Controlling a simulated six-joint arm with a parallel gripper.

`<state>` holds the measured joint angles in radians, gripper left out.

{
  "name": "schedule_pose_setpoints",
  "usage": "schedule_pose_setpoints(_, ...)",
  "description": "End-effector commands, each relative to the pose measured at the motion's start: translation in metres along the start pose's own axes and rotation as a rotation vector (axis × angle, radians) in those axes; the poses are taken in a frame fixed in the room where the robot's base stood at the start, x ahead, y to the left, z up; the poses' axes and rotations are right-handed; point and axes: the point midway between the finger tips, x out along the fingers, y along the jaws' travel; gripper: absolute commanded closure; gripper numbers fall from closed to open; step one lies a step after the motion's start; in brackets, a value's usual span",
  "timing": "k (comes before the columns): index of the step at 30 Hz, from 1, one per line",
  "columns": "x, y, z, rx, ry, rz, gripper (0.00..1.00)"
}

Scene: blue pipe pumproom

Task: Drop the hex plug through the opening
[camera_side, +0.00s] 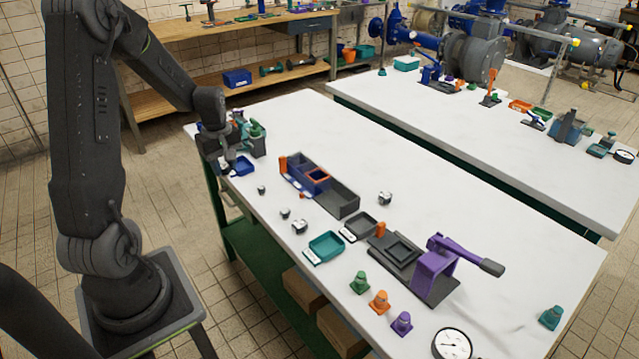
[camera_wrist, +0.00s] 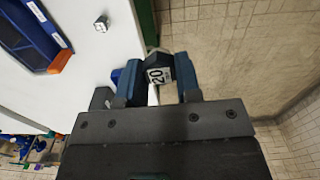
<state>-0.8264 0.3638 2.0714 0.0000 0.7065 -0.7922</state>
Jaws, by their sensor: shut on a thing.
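My gripper (camera_side: 222,168) is over the far left end of the white table, near a small blue tray (camera_side: 243,166). In the wrist view my gripper (camera_wrist: 158,75) is shut on the dark hex plug (camera_wrist: 160,64), which has a white label reading 20. The plug is hard to make out in the side view. A long box with navy and grey sections (camera_side: 338,198) stands to the right of my gripper. An orange-framed opening (camera_side: 317,175) is on its top. Part of the blue box (camera_wrist: 25,35) shows at the upper left in the wrist view, apart from the plug.
Several small metal nuts (camera_side: 299,227) lie on the near side. A teal tray (camera_side: 325,246), a purple lever press (camera_side: 435,270) and coloured cones (camera_side: 380,301) stand to the right. Green-and-grey items (camera_side: 257,140) stand close behind my gripper.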

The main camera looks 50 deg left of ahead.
Motion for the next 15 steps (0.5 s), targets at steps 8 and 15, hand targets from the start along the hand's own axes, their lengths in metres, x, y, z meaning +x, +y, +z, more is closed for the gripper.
schedule_pose_setpoints(8, 0.0, 0.002, 0.0, 0.001, 0.0, 0.001, 0.95)
schedule_pose_setpoints(15, -0.004, 0.055, 0.004, 0.019, 0.001, 0.002, 0.95)
